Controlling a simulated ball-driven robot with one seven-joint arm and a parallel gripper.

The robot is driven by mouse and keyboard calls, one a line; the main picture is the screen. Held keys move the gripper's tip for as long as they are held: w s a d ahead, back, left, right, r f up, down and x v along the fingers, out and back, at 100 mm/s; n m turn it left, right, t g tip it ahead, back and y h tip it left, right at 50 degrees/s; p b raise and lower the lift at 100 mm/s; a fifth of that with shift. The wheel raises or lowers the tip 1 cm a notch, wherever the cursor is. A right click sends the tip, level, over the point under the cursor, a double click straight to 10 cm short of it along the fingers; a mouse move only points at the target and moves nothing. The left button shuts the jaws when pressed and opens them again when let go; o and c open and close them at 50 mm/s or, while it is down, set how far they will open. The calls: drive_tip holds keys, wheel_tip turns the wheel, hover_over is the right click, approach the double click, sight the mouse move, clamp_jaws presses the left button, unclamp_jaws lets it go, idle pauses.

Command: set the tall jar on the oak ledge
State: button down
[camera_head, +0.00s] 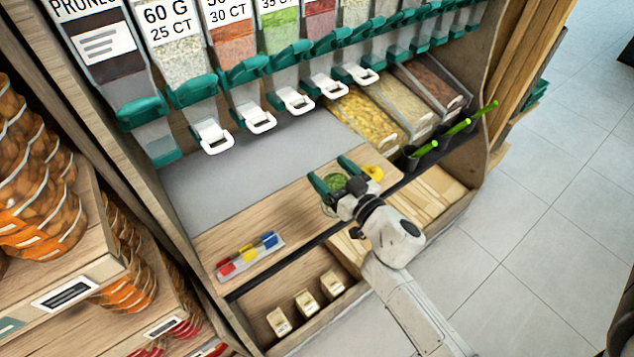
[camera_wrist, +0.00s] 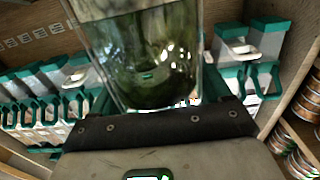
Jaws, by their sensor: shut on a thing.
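My gripper (camera_head: 335,179) is over the right part of the oak ledge (camera_head: 225,238), its teal fingers on either side of a clear jar with green contents (camera_head: 331,184). It is shut on this jar. In the wrist view the jar (camera_wrist: 150,60) fills the upper middle, see-through and dark green inside, a little tilted in the picture. In the head view my gripper hides part of it. I cannot tell whether the jar's base touches the ledge or hangs just above it.
A small yellow thing (camera_head: 374,173) lies just right of the jar. A clear tray with red, yellow and blue pieces (camera_head: 248,256) is at the ledge's left end. Dispensers with white handles (camera_head: 257,119) hang behind. The ledge between tray and jar is bare.

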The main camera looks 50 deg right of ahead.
drive_tip(key=w+d+f+b, duration=0.1)
drive_tip(key=w+f+b, duration=0.6)
drive_tip(key=f, duration=0.3)
drive_tip(key=shift+w+d, duration=0.35)
drive_tip(key=shift+w, duration=0.25)
drive_tip(key=shift+f, duration=0.25)
drive_tip(key=shift+f, duration=0.1)
unclamp_jaws()
